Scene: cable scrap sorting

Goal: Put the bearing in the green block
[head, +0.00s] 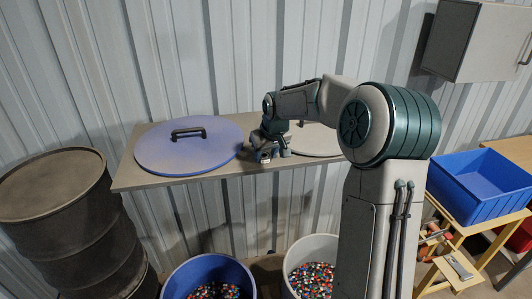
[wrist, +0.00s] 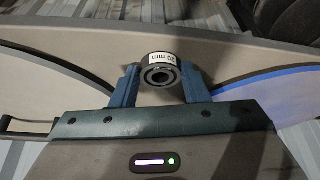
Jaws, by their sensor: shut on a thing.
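The bearing (wrist: 161,76) is a dark ring with a round hole and a white label that reads "20 mm" upside down. It sits between the two blue-grey fingers of my gripper (wrist: 160,80), which is shut on it. In the head view my gripper (head: 267,155) is low over the front part of the shelf, between the two lids. The bearing cannot be made out there. Whether it touches the shelf, I cannot tell. I see no green block in either view.
A blue lid (head: 165,152) with a black handle lies left on the grey shelf (head: 225,121); a grey lid (head: 315,143) lies right. Below stand a blue bin (head: 208,268) and a white bin (head: 312,246) of coloured bits. A dark barrel (head: 60,230) stands left; a blue crate (head: 480,186) right.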

